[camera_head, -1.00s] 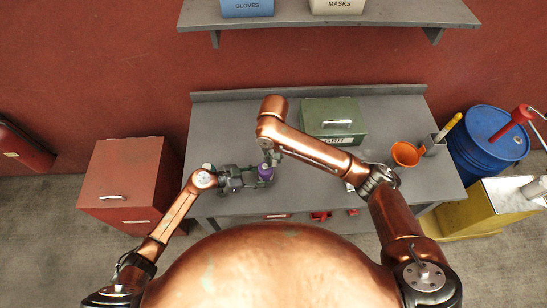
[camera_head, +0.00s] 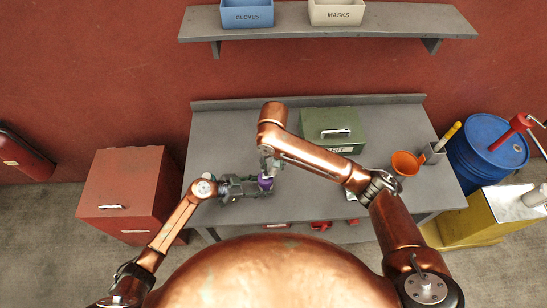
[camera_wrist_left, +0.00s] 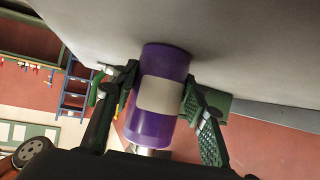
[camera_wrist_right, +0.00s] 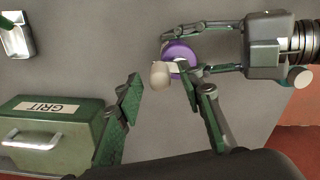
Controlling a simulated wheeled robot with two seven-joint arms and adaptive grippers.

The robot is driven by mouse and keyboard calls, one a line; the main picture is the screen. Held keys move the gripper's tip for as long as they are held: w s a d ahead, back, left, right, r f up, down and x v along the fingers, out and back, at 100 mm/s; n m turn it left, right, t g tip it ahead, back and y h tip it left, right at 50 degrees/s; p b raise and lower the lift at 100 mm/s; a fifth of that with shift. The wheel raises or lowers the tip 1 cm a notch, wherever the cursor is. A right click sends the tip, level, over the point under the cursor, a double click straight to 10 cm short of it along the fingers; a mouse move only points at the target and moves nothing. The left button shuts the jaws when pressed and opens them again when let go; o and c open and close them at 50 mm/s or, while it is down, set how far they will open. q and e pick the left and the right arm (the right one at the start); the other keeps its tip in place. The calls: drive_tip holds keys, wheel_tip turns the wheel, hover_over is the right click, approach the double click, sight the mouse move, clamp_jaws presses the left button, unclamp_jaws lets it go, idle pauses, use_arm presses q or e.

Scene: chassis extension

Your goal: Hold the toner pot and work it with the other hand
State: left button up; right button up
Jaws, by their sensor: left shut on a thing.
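The toner pot is a purple cylinder (camera_wrist_left: 153,125) with a blank pale label, and my left gripper (camera_wrist_left: 160,88) has one finger on each side of it. In the head view the pot (camera_head: 265,184) is over the left-middle of the grey bench, at the end of my left gripper (camera_head: 247,187). In the right wrist view a pale round knob (camera_wrist_right: 160,75) sits on top of the purple pot (camera_wrist_right: 183,50). My right gripper (camera_wrist_right: 158,92) is open above the pot, its fingers apart, with the knob near the right-hand fingertip. Whether that finger touches the knob I cannot tell.
A green GRIT box (camera_head: 333,127) stands at the back of the bench (camera_head: 225,125). An orange funnel (camera_head: 405,163) is at the bench's right. A red cabinet (camera_head: 125,180) stands left, a blue drum (camera_head: 490,145) right. A shelf (camera_head: 300,25) hangs above.

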wheel_tip(320, 180, up, 11)
idle(0.3)
idle(0.4)
wheel_tip(320, 180, up, 6)
drive_tip(key=shift+f, duration=0.1)
idle(0.6)
use_arm(q)
drive_tip(key=o, duration=0.9)
drive_tip(key=shift+o, duration=0.2)
